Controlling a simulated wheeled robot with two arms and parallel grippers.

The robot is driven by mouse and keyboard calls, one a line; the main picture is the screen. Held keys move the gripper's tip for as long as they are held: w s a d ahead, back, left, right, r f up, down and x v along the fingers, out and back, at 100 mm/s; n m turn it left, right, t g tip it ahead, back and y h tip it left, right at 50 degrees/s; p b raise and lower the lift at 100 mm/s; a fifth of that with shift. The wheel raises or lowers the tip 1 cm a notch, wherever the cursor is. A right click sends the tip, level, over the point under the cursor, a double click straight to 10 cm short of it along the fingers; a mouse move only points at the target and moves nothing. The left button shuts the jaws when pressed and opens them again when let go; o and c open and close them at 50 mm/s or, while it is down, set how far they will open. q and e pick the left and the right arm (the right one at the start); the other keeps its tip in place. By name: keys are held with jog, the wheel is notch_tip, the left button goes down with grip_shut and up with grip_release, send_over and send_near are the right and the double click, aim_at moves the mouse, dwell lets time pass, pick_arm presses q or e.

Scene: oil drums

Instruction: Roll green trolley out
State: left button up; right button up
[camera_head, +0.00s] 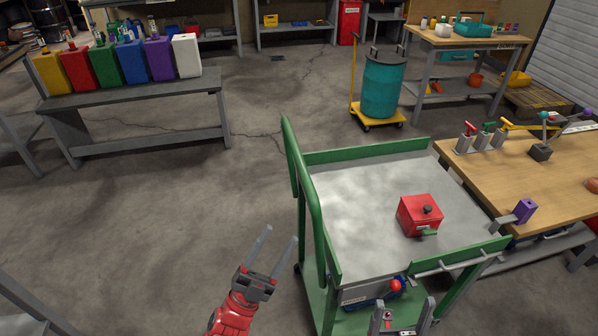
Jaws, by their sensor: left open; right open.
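The green trolley (350,157) stands in front of me at the right, with a grey top and a green lower deck. Its upright green push handle (301,170) is on its left side. My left gripper (283,245) is open and empty over the floor, left of the trolley and apart from the handle. My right gripper (403,308) is open at the bottom edge, by the trolley's near side; only its fingertips show, and whether it touches the trolley I cannot tell.
A wooden workbench (560,185) stands close along the trolley's right side. A teal drum (382,86) on a yellow dolly (394,119) stands behind it. A grey bench (130,92) with several coloured cans is at the left back. The floor left of the trolley is clear.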

pick_arm(q)
jog(key=w+f+y, duration=0.3)
jog(key=w+y, duration=0.2)
jog(key=w, duration=0.3)
jog(key=y, duration=0.3)
send_near(297, 154)
jog(key=x, duration=0.3)
jog(key=f+x, duration=0.1)
jog(key=x, duration=0.3)
jog(key=w+p+x, duration=0.1)
jog(key=x, duration=0.3)
jog(key=shift+a+f, duration=0.3)
grip_shut()
